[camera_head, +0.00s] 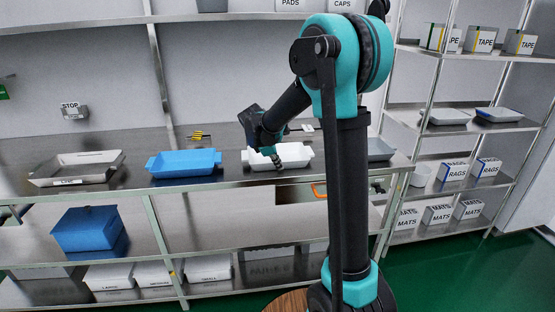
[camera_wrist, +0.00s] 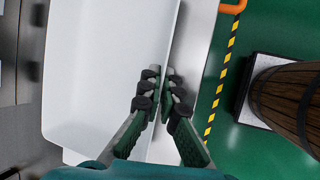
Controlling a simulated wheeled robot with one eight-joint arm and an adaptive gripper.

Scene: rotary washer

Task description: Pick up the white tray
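The white tray (camera_head: 294,153) sits on the metal bench, between a blue tray and a grey tray. It fills the left half of the wrist view (camera_wrist: 105,70), where its inside looks empty. My gripper (camera_head: 277,163) is at the front side of the tray, reaching down from above. In the wrist view the two fingers of my gripper (camera_wrist: 164,76) are close together at the tray's long rim and appear closed on it. The fingers hide part of the rim. The tray looks level and still on the bench.
The blue tray (camera_head: 184,163) is to the left on the bench, with a grey metal tray (camera_head: 77,168) beyond it. A grey tray (camera_head: 379,150) is at the right behind my arm. An orange handle (camera_head: 319,191) is below the bench edge.

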